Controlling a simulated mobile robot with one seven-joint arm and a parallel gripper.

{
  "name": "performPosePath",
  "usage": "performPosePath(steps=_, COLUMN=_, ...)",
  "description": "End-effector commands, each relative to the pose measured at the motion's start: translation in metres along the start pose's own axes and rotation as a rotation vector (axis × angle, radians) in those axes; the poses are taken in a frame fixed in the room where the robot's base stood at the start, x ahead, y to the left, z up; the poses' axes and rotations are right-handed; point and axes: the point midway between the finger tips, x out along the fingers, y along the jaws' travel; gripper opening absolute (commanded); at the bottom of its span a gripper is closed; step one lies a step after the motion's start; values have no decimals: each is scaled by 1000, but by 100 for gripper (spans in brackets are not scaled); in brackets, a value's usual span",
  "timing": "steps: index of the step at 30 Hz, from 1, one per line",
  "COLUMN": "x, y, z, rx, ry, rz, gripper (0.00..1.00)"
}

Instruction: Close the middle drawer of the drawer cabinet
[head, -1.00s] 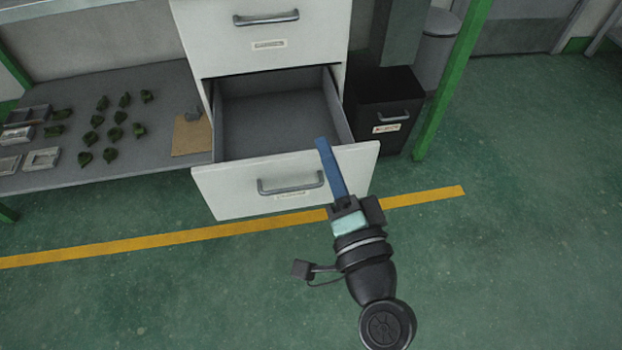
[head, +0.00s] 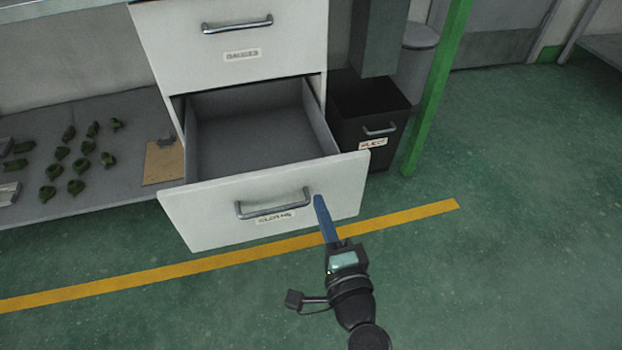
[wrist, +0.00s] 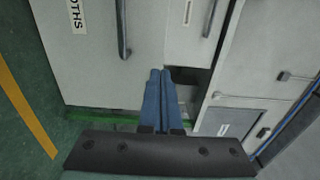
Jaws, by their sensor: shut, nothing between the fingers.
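The drawer cabinet (head: 235,65) is white, with a closed upper drawer above an open one. The open drawer (head: 170,215) is pulled far out; its grey inside looks empty. Its metal handle (head: 273,205) and a label are on the white front. My gripper (head: 318,198) has blue fingers, shut and empty, in front of the drawer front just right of the handle. I cannot tell whether the fingertips touch the front. In the wrist view the shut fingers (wrist: 160,75) point toward the white front, with the handle (wrist: 123,30) to their left.
A black bin (head: 370,110) with a handle and label stands right of the cabinet, beside a green post (head: 438,85). A grey low shelf (head: 110,180) at left holds several small green pieces and a brown board (head: 163,163). The green floor in front is clear, with a yellow line (head: 400,217).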

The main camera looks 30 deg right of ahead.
Motion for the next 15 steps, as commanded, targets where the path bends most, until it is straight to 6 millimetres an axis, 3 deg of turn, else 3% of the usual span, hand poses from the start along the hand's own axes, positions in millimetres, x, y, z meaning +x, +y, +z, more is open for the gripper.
performPosePath(steps=6, x=40, y=-1, z=-1, rx=-1, ry=0, rz=-2, gripper=0)
performPosePath(steps=15, x=65, y=0, z=0, rx=0, ry=0, rz=-1, gripper=0)
